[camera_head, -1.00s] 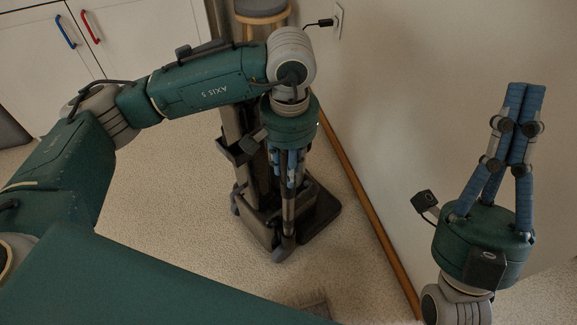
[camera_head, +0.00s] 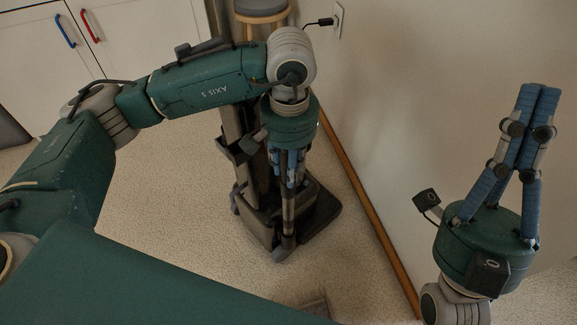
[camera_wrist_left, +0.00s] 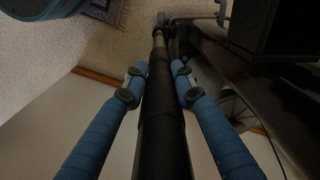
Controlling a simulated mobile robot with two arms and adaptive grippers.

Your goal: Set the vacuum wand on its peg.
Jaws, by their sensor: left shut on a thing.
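The dark vacuum wand (camera_head: 288,222) hangs nearly upright beneath my left gripper (camera_head: 289,178), in front of the dark stand (camera_head: 314,214). In the left wrist view the black wand (camera_wrist_left: 162,120) runs lengthwise between the two blue fingers of my left gripper (camera_wrist_left: 157,75), which is shut on it. A small light bracket (camera_wrist_left: 222,12) shows near the wand's far end; I cannot tell whether it is the peg. The head view does not show the peg clearly. My right gripper (camera_head: 538,92) is raised at the right, its blue fingertips together and nothing between them.
A wall with a wooden baseboard (camera_head: 362,192) runs close along the right of the stand. A round stool (camera_head: 262,10) stands behind it. White cabinets (camera_head: 35,65) with blue and red handles are at the upper left. Carpet is clear left of the stand.

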